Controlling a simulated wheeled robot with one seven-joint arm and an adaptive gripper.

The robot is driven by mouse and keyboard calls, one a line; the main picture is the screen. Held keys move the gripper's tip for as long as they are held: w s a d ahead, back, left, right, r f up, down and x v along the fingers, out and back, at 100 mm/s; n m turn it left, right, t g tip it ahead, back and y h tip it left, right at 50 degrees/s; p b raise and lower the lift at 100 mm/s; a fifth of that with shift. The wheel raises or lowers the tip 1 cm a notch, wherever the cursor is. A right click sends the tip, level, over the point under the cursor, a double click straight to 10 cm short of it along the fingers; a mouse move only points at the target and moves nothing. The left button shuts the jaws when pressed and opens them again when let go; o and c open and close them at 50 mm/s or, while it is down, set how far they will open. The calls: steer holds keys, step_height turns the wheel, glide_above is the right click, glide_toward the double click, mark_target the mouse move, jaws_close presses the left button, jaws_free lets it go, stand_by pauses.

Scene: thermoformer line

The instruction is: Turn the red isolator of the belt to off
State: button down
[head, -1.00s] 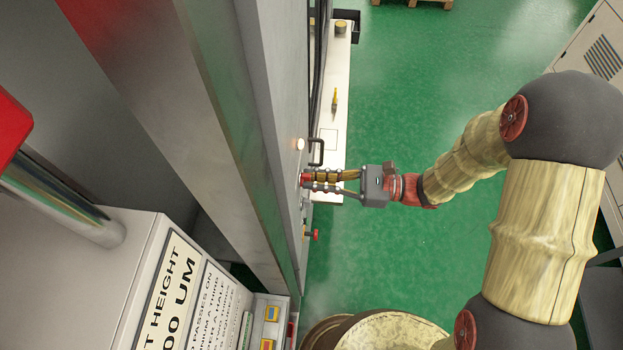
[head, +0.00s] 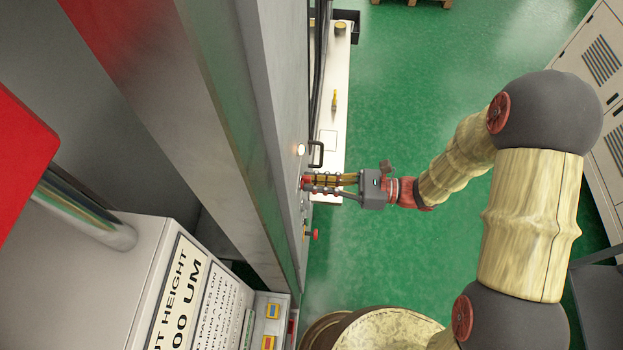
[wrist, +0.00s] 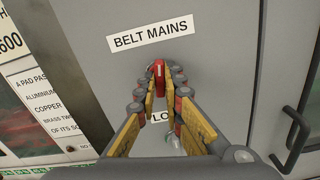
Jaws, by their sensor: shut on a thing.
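The red isolator handle (wrist: 159,68) stands out from a grey cabinet face in the wrist view, under a label reading "BELT MAINS" (wrist: 150,35). My gripper (wrist: 160,75) is shut on the handle, with one finger on each side of it. A second label below is mostly covered by the fingers. In the head view my gripper (head: 308,181) reaches left to the cabinet face (head: 285,120), and the handle is barely visible at its tips.
A red knob (head: 314,234) sticks out of the same face. A pale bench (head: 333,120) stands beyond. Green floor is open to the right.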

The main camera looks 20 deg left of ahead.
steer(key=shift+r+m+p, duration=0.1)
steer(key=shift+m+p, duration=0.8)
steer(key=shift+p, duration=0.15)
steer(key=shift+m, duration=0.8)
steer(key=shift+m, duration=2.8)
